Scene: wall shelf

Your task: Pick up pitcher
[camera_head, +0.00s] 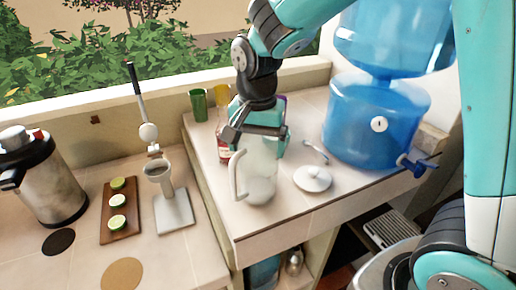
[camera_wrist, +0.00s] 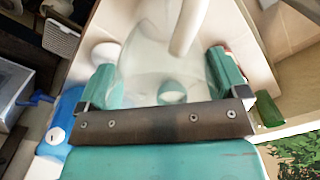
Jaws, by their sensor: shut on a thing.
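The pitcher (camera_head: 261,178) is clear, with a pale handle on its left side. It is upright on the raised tiled counter in the head view, close to the front edge. My gripper (camera_head: 256,137) is around its upper part from above, with the jaws shut on it. In the wrist view the pitcher (camera_wrist: 158,55) lies between the two teal fingers of my gripper (camera_wrist: 160,82), its pale handle pointing away at the top. The gripper hides the pitcher's rim in the head view. I cannot tell whether its base touches the counter.
A white lid (camera_head: 313,178) lies just right of the pitcher. A blue water dispenser (camera_head: 365,125) stands further right. A red-labelled bottle (camera_head: 223,148) and a green cup (camera_head: 199,105) are behind left. A citrus press (camera_head: 172,200) and lime board (camera_head: 120,212) sit on the lower counter.

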